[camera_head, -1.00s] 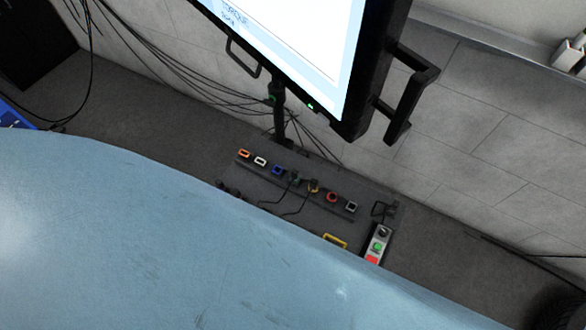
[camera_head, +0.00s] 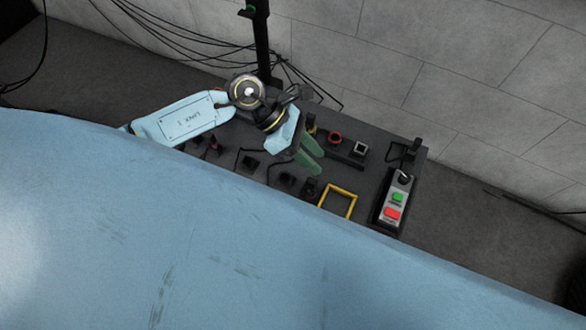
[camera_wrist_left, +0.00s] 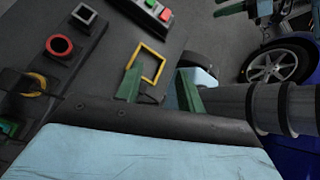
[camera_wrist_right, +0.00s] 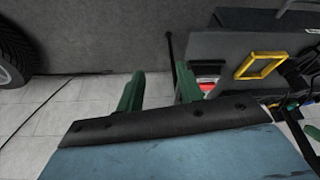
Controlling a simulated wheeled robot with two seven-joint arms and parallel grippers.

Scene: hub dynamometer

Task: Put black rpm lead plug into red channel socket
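The red channel socket (camera_head: 334,137) is a red ring on the dark panel, and it also shows in the left wrist view (camera_wrist_left: 59,46). Its middle looks dark and empty. Several black plugs or connectors sit on the panel, one at the left (camera_head: 248,163) and one near the yellow frame (camera_head: 310,187); I cannot tell which is the rpm lead plug. My left gripper (camera_head: 320,163) is over the panel, just below and left of the red socket, its green fingers apart and empty. My right gripper (camera_wrist_right: 160,82) is open and empty, beside the panel.
A grey square socket (camera_head: 361,149) is right of the red one. A yellow socket (camera_wrist_left: 35,85) is on its other side. A yellow frame (camera_head: 338,202) and a button box (camera_head: 395,205) stand on the panel. My light blue body hides the foreground. Cables (camera_head: 190,45) hang behind.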

